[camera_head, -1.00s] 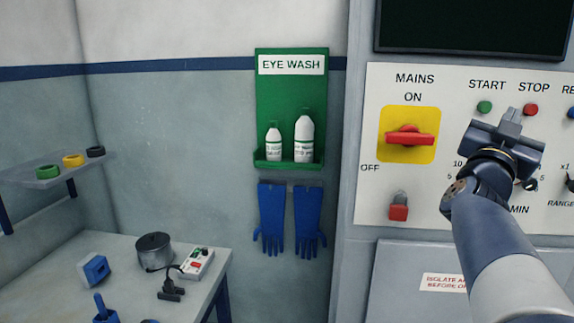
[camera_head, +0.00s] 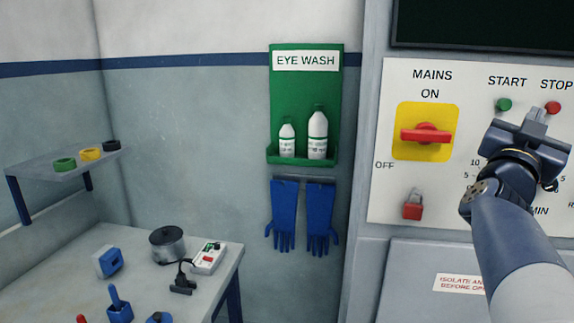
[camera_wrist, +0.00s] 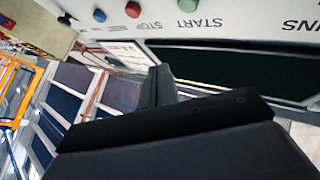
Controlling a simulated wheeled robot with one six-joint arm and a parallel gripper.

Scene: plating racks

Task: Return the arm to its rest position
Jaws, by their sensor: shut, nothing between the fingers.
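My gripper (camera_head: 535,122) is at the right of the head view, raised in front of the white control panel (camera_head: 385,190). Its fingers are shut together with nothing between them. It covers part of the dial between the 10 and 5 marks. In the wrist view my gripper (camera_wrist: 160,82) also shows closed. The green START button (camera_wrist: 188,5) and the red STOP button (camera_wrist: 132,9) lie beyond it, upside down. The yellow-backed mains switch (camera_head: 426,133) has its red handle lying level. I cannot tell how far the fingertips are from the panel.
A red padlock (camera_head: 413,206) hangs below the switch. A dark screen (camera_head: 480,25) is above the panel. Left of it are the green eye wash shelf (camera_head: 305,90), blue gloves (camera_head: 285,215) and a bench (camera_head: 215,285) with several tools. A small shelf (camera_head: 40,170) holds three rings.

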